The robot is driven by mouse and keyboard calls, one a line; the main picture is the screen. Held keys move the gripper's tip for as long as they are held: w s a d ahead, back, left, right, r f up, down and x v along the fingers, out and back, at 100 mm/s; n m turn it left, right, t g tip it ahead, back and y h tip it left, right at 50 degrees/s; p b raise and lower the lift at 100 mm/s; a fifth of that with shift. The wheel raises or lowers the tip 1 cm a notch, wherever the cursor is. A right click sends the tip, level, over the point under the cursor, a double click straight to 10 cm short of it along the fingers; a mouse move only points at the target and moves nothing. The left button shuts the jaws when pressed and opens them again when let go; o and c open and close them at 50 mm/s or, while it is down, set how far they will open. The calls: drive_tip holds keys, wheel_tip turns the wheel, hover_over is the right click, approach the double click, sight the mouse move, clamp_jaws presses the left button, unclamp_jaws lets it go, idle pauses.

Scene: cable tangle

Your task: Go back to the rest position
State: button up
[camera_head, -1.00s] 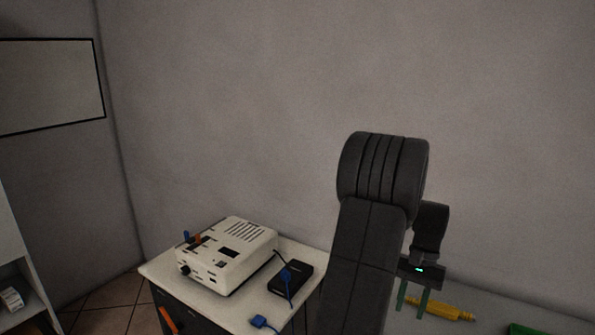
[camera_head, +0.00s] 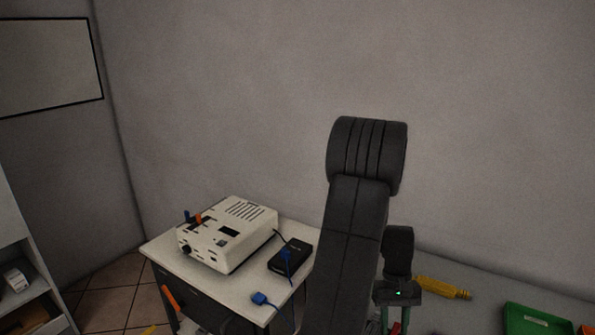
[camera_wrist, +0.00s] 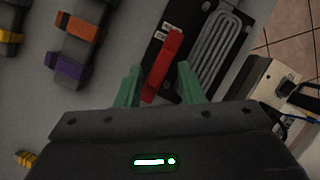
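My gripper (camera_head: 395,322) hangs at the lower right of my dark arm in the head view, its green fingers pointing down and cut by the frame's lower edge. In the wrist view my gripper (camera_wrist: 158,72) has its two green fingers spread apart. A red handle-like bar (camera_wrist: 164,62) on a black panel (camera_wrist: 200,45) shows between the fingers. It appears to lie beyond them, and no grip on it shows. No marker of a rest position shows.
A white table (camera_head: 165,250) at left carries a cream device (camera_head: 225,235), a black box (camera_head: 290,258) and a blue plug (camera_head: 262,299). A yellow connector (camera_head: 443,287) and green tray (camera_head: 535,325) lie right. Orange (camera_wrist: 78,26) and purple (camera_wrist: 65,66) banded bundles show in the wrist view.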

drive_tip(key=n+h, duration=0.1)
drive_tip(key=n, duration=0.3)
drive_tip(key=shift+a+b, duration=0.2)
drive_tip(key=shift+b, duration=0.1)
drive_tip(key=shift+h, duration=0.3)
